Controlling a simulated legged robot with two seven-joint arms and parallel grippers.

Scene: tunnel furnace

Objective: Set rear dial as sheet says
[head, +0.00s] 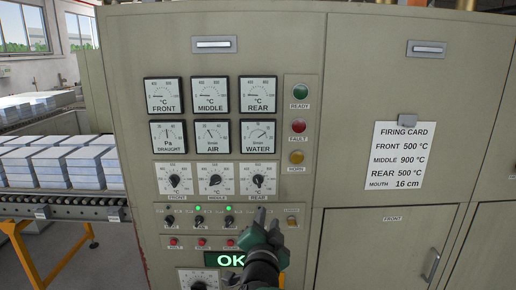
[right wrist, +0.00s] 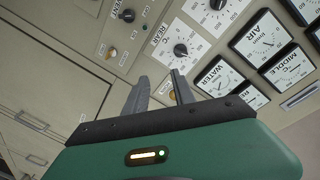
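The firing card (head: 398,158) on the right cabinet door reads FRONT 500 °C, MIDDLE 900 °C, REAR 500 °C, MOUTH 16 cm. The rear dial (head: 258,181) is a black knob on a white scale, rightmost of three; its exact setting is too small to read. It also shows in the right wrist view (right wrist: 181,50), beyond the fingertips. My right gripper (head: 267,217) is just below the rear dial, apart from it. In the right wrist view its fingers (right wrist: 158,77) have a gap between them with nothing held. My left gripper is not in view.
The front dial (head: 175,181) and middle dial (head: 215,181) sit left of the rear dial. Below are small switches (head: 198,222) and a green OK display (head: 226,259). Gauges (head: 258,95) are above; ready, fault (head: 299,126) and horn buttons are to the right.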

